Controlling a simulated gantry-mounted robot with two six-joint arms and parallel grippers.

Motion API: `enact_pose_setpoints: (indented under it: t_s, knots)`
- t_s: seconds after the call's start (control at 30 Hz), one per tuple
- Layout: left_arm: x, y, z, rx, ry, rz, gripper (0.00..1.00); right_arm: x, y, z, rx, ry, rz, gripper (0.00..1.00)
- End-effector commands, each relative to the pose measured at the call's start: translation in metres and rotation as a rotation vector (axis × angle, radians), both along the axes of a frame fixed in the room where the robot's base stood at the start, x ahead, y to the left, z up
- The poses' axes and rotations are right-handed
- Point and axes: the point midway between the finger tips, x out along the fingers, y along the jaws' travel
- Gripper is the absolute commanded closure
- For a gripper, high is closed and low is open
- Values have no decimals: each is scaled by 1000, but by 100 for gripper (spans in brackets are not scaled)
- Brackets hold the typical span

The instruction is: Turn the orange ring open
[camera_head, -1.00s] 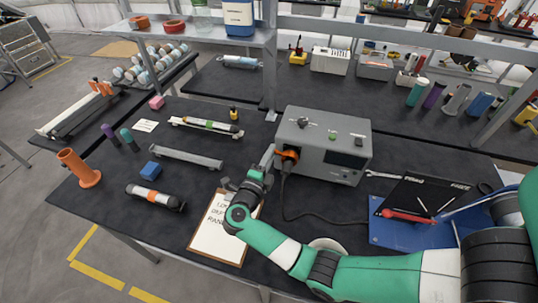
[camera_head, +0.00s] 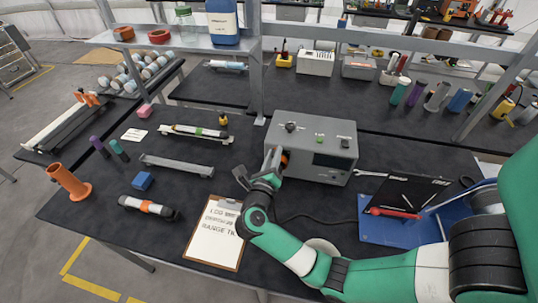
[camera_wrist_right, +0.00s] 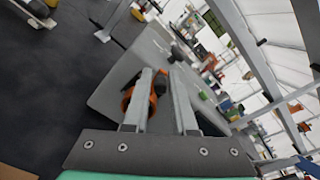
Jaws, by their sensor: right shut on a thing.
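The orange ring (camera_head: 285,159) is on the left end face of a grey box (camera_head: 315,128) on the dark bench. My right gripper (camera_head: 274,157) is at that end face, shut on the ring, its fingers hiding much of it in the head view. In the right wrist view, the orange ring (camera_wrist_right: 128,99) shows on both sides of the left finger, and my right gripper (camera_wrist_right: 165,78) has its two fingers apart. How far the ring is turned cannot be told. My left gripper is not in view.
A clipboard (camera_head: 213,243) lies below the gripper. A black cable (camera_head: 300,216) runs along the bench near the box. A blue tray with tools (camera_head: 385,229) lies right of it, partly behind my right arm.

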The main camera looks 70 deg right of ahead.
Motion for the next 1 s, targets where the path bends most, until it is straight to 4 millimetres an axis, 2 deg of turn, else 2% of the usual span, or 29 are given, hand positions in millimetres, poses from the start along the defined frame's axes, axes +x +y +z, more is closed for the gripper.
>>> enact_pose_setpoints:
  t_s: [0.4, 0.93, 0.97, 1.0]
  knots:
    - [0, 0, -3, 0, 0, 0, 50, -13, -2, 1, 23, -197, -3, 100]
    - [0, 0, -4, 0, 0, 0, 50, -15, -2, 1, 27, -221, -4, 100]
    - [0, 0, -4, 0, 0, 0, 50, -15, -2, 0, 27, -221, -4, 74]
    - [0, 0, -4, 0, 0, 0, 50, -15, -2, 1, 28, -221, -4, 67]
